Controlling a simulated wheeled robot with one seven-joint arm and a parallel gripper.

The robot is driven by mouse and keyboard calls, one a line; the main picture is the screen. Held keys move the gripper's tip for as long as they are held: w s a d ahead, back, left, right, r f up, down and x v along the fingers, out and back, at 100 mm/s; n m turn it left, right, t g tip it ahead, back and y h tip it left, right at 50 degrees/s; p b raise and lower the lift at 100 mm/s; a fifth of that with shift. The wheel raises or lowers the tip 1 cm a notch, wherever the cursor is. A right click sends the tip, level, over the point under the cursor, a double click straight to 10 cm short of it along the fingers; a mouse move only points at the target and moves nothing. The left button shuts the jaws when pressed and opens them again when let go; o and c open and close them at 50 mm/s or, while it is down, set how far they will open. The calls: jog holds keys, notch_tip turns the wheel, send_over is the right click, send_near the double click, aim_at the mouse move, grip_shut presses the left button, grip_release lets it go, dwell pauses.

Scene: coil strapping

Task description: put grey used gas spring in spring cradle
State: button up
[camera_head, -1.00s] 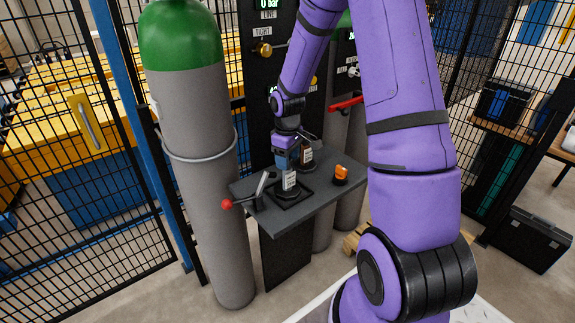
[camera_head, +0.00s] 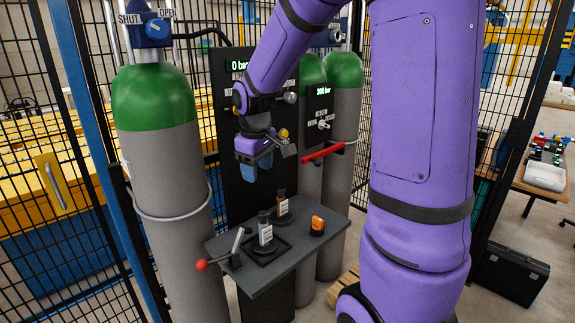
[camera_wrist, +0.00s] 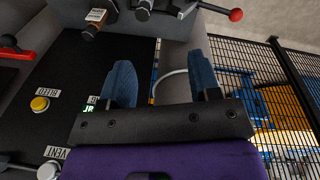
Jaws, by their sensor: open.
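A small grey cylinder with a dark top and white label (camera_head: 265,233), which looks like the grey gas spring, stands upright in the square black cradle (camera_head: 284,244) on the dark shelf. A brownish cylinder with a white label (camera_head: 282,208) stands just behind it, and its orange-brown body shows at the top of the wrist view (camera_wrist: 95,22). My gripper (camera_head: 252,174) is above the shelf, in front of the black panel, clear of both cylinders. In the wrist view its two blue fingers (camera_wrist: 162,82) are wide apart with nothing between them.
A red-knobbed lever (camera_head: 203,265) sits at the shelf's left edge, and an orange item (camera_head: 317,226) at its right. A tall green-topped gas cylinder (camera_head: 165,170) stands close on the left. A red handle (camera_head: 323,152) projects right of my gripper. Mesh fencing stands on both sides.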

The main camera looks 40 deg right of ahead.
jog(key=s+a+r+m+t, duration=0.1)
jog(key=s+a+r, duration=0.2)
jog(key=s, duration=0.4)
jog(key=s+a+r+m+t, duration=0.1)
jog(key=s+a+r, duration=0.1)
jog(key=s+r, duration=0.2)
jog(key=s+a+r+m+t, duration=0.1)
jog(key=s+a+r+t, duration=0.1)
jog(key=s, duration=0.8)
notch_tip(320, 180, up, 3)
jog(key=shift+s+a+f+m+y, duration=0.2)
jog(key=shift+s+a+m+y, duration=0.2)
jog(key=shift+a, duration=0.45)
jog(key=shift+w, duration=0.15)
